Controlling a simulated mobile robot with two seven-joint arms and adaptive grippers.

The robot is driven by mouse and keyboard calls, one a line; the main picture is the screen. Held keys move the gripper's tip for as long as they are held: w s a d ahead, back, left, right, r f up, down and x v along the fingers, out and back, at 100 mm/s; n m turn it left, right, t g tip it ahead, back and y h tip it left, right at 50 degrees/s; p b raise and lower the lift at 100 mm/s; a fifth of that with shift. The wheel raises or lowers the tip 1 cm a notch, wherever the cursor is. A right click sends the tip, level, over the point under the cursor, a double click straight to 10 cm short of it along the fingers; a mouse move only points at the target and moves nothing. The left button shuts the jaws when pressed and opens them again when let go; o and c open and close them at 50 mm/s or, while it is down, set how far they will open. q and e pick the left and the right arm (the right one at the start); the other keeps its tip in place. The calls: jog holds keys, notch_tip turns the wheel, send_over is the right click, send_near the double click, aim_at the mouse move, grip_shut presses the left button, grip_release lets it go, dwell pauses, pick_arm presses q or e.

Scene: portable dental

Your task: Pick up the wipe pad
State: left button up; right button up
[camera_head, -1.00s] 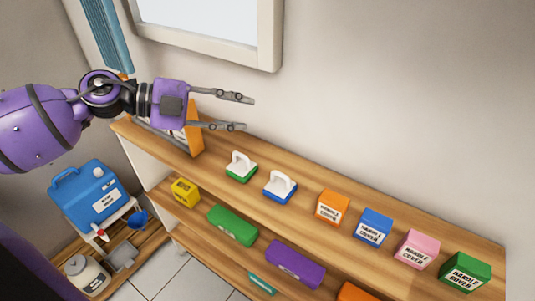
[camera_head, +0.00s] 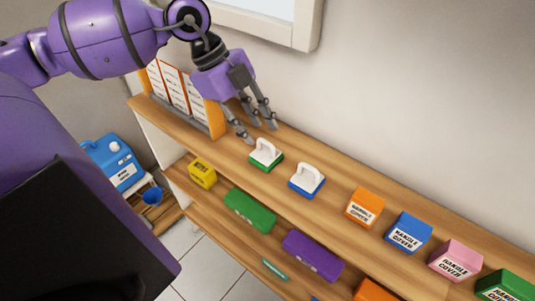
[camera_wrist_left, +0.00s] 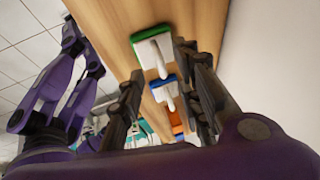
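Two pads with white loop handles sit on the top shelf; I cannot tell which one the task's wipe pad is. One has a green base (camera_head: 266,155), and the other, to its right, has a blue base (camera_head: 307,181). My left gripper (camera_head: 260,132) points down with fingers apart and empty, just above and behind the green-based pad. In the left wrist view, the green-based pad (camera_wrist_left: 150,48) shows between the open fingers (camera_wrist_left: 160,65), with the blue-based pad (camera_wrist_left: 164,92) beyond it. My right gripper is not seen.
An orange-ended file rack (camera_head: 217,120) stands left of the gripper on the wooden shelf (camera_head: 337,187). Orange (camera_head: 364,206), blue (camera_head: 408,231) and pink (camera_head: 455,260) handle cover boxes line the right. Yellow, green and purple boxes lie on the shelf below. A wall rises close behind.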

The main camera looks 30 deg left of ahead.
aim_at(263, 140)
pick_arm(q)
jog(key=x, duration=0.3)
jog(key=shift+d+f, duration=0.2)
jog(key=shift+f, duration=0.05)
grip_shut()
jog(key=shift+a+r, duration=0.1)
jog(key=shift+r, duration=0.6)
jog(key=s+d+r, duration=0.9)
jog(key=s+r, duration=0.1)
jog(key=r, duration=0.1)
jog(key=shift+d+r+p, duration=0.3)
jog(key=shift+d+p, duration=0.05)
